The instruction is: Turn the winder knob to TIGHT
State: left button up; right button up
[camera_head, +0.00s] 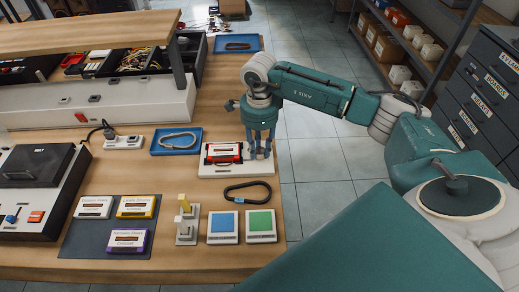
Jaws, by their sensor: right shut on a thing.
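The winder appears to be the white base (208,172) near the table's right edge, with a red cassette-like piece (223,153) on its left part. My right gripper (259,155) points down over the right part of this base. Its fingers are shut on a part there, apparently the winder knob, which they hide. I cannot read a TIGHT mark or see which way the knob points. My left gripper is not in view.
A black looped cord (248,191) lies just in front of the base. A blue tray (176,141) stands to its left. Blue (222,227) and green (260,225) pads, a pale stand (186,229) and a dark mat with labelled cassettes (82,243) are nearer. Floor is open to the right.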

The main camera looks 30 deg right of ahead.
aim_at(260, 150)
jog(key=m+b, duration=0.1)
jog(key=m, duration=0.4)
jog(key=shift+w+m+b, duration=0.1)
jog(key=shift+m+b, duration=0.2)
jog(key=shift+b, duration=0.1)
jog(key=m+b, duration=0.1)
jog(key=m, duration=0.4)
jog(key=shift+r, duration=0.1)
jog(key=shift+m, duration=0.3)
jog(key=o, duration=1.2)
jog(key=shift+c, duration=0.2)
notch_tip(260, 150, up, 12)
